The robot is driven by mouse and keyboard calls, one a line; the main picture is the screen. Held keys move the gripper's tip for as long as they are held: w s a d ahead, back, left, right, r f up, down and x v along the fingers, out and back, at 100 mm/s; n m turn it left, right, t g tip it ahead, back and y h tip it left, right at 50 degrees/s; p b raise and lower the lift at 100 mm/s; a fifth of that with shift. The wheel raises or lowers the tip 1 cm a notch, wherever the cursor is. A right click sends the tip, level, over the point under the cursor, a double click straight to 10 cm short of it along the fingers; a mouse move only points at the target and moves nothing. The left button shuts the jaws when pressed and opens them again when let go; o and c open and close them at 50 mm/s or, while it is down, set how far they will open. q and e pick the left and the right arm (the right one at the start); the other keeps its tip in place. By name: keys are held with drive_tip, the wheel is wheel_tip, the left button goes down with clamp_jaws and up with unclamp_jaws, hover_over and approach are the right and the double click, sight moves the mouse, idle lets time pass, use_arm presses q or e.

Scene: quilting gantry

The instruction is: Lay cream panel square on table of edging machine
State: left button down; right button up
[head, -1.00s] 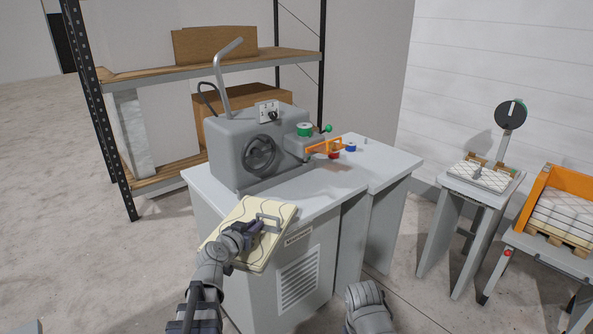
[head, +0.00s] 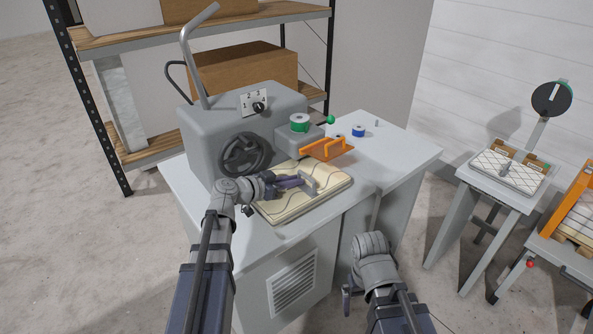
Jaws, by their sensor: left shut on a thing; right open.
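The cream panel (head: 290,205) with wavy stitched lines is at the front of the grey table (head: 385,165) of the edging machine (head: 243,125). It appears level, over or on the tabletop; I cannot tell whether it touches. Its far right edge is near the orange guard (head: 327,149). My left gripper (head: 303,182) is shut on the grey handle (head: 308,184) on top of the panel. My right gripper (head: 348,290) is low in front of the table, apart from the panel, open; its fingers are mostly hidden.
Green (head: 299,122) and blue (head: 358,131) spools stand by the orange guard. The table's right part is clear. A stand with a quilted pad (head: 508,170) and an orange crate (head: 575,207) are at right. A shelf (head: 120,38) with boxes stands behind.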

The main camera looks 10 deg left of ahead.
use_arm(q)
drive_tip(key=shift+s, duration=0.15)
drive_tip(key=shift+f+b, duration=0.5)
drive_tip(key=shift+b, duration=0.1)
wheel_tip(320, 180, down, 6)
drive_tip(key=b, duration=0.5)
drive_tip(key=shift+r, duration=0.25)
drive_tip(key=c, duration=0.8)
unclamp_jaws()
